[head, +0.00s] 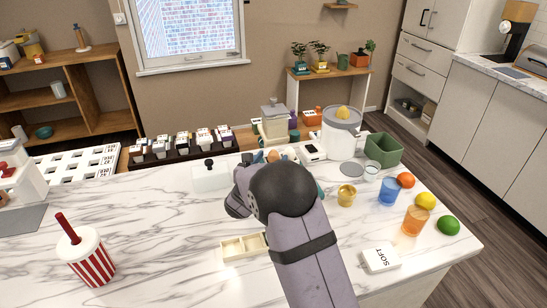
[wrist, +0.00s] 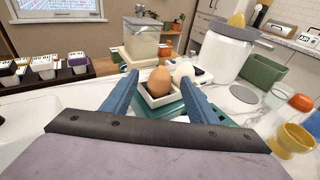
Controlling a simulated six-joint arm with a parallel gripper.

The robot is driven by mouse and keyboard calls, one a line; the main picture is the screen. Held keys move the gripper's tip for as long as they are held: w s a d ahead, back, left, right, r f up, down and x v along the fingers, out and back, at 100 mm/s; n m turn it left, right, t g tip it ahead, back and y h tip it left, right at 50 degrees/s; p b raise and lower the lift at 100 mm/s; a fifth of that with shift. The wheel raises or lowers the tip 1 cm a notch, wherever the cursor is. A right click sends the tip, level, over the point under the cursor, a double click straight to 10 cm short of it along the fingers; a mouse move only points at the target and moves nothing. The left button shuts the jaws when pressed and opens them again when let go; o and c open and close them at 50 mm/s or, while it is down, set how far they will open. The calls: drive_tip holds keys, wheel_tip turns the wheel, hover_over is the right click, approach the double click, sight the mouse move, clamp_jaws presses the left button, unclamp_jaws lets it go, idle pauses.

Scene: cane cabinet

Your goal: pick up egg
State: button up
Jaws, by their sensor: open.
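My gripper (wrist: 160,86) is open, with one blue finger on each side of the brown egg's holder in the wrist view. I cannot tell whether the fingers touch anything. In the head view the brown egg (head: 273,156) shows just beyond my arm, which hides most of my gripper and the holder.
A blender-like appliance (wrist: 142,42) stands behind the eggs. A white juicer (head: 342,130) and a green bin (head: 383,149) stand to the right. A gold cup (head: 346,195), glasses and fruit are at the right.

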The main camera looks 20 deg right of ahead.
drive_tip(key=c, duration=1.1)
drive_tip(key=shift+c, duration=0.2)
drive_tip(key=shift+r, duration=0.1)
wheel_tip(320, 180, up, 10)
drive_tip(key=shift+b, duration=0.45)
